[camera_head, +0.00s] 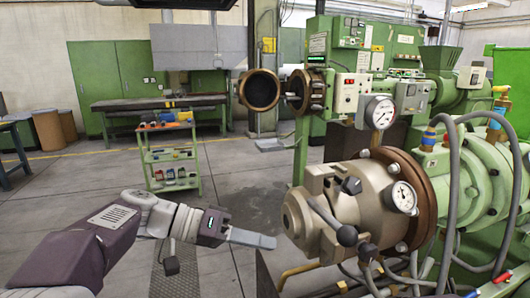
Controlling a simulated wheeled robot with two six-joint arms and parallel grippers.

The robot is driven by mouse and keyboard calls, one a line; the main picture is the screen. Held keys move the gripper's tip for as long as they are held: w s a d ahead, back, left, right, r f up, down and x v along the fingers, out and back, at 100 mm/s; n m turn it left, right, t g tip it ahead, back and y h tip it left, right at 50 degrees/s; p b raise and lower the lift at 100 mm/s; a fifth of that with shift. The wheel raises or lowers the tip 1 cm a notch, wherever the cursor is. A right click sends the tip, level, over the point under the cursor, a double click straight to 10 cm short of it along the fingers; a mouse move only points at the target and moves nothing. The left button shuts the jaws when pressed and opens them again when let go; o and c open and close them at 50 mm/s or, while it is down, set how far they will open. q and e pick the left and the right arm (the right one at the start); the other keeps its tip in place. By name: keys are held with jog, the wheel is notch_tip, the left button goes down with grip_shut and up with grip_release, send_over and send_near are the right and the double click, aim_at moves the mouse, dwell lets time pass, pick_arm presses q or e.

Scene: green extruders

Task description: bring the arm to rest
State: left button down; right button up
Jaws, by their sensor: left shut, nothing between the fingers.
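My left arm comes in from the lower left of the head view. Its left gripper (251,238) points right, with the fingers together and nothing between them. The fingertips are just left of the extruder's round metal head (330,208) in the picture; I cannot tell the gap in depth. My right gripper is not in view.
The green extruder (475,180) with gauges (380,112), handles and hoses fills the right side. A green shelf cart (170,160) stands at mid left. Behind it are a workbench (160,103) and green cabinets (110,75). Grey floor (235,185) is open between.

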pick_arm(q)
jog(key=s+f+n+g+y, duration=0.15)
jog(key=s+f+y, duration=0.25)
jog(key=f, duration=0.7)
jog(key=s+a+f+n+y, duration=0.2)
jog(key=s+a+f+y, duration=0.3)
jog(key=a+f, duration=0.4)
jog(key=s+a+f+n+y, duration=0.2)
jog(key=s+a+f+y, duration=0.3)
jog(key=f, duration=0.5)
notch_tip(320, 180, up, 12)
jog(key=w+a+n+t+p, duration=0.1)
jog(key=w+a+p, duration=0.1)
jog(key=p, duration=1.1)
jog(key=shift+w+a+r, duration=0.2)
jog(key=shift+w+a, duration=0.05)
jog(key=shift+a, duration=0.1)
